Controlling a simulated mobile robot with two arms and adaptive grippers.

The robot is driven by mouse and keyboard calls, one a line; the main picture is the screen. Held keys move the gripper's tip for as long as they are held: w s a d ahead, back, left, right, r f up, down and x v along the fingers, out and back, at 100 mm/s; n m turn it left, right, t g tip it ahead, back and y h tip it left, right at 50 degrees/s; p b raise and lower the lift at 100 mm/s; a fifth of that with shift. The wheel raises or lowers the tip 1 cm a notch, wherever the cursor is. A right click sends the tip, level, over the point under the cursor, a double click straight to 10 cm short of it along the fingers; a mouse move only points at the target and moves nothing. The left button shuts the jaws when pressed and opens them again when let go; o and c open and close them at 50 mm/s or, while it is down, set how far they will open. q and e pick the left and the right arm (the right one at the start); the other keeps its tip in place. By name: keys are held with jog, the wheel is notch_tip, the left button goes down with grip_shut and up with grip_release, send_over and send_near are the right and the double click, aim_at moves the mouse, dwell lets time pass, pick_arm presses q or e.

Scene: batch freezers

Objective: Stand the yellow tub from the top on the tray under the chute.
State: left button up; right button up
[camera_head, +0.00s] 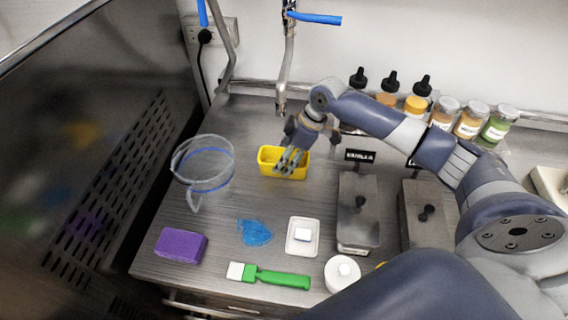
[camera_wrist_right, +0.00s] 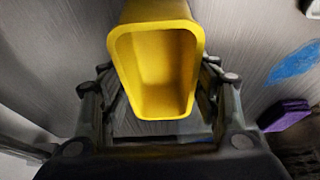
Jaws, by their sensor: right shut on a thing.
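The yellow tub (camera_head: 270,161) is at the back of the steel top (camera_head: 258,113), open side up in the head view. My right gripper (camera_head: 291,161) reaches down to it and is shut on it. In the right wrist view the tub (camera_wrist_right: 157,70) sits between the two fingers of my right gripper (camera_wrist_right: 160,105), and its inside is empty. I cannot tell whether its base touches the top. I cannot make out the chute or the tray under it in these frames. My left gripper is not in view.
Lidded steel bins (camera_head: 358,210) stand right. A slotted dark panel (camera_head: 110,185) borders the left.

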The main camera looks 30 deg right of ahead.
jog(key=shift+r, duration=0.1)
jog(key=shift+w+r+b, duration=0.1)
jog(key=shift+r+b, duration=0.3)
jog(key=shift+r, duration=0.15)
notch_tip(320, 180, up, 2)
jog(key=shift+r+b, duration=0.1)
jog(key=shift+b, duration=0.35)
jog(key=s+a+b, duration=0.1)
jog(key=s+a, duration=0.2)
jog(key=s, duration=0.4)
jog(key=s+a+r+b, duration=0.1)
jog(key=s+a+b, duration=0.1)
jog(key=s+a, duration=0.2)
jog(key=s, duration=0.3)
jog(key=shift+s+a+r, duration=0.15)
jog(key=shift+s+r, duration=0.05)
jog(key=shift+r, duration=0.05)
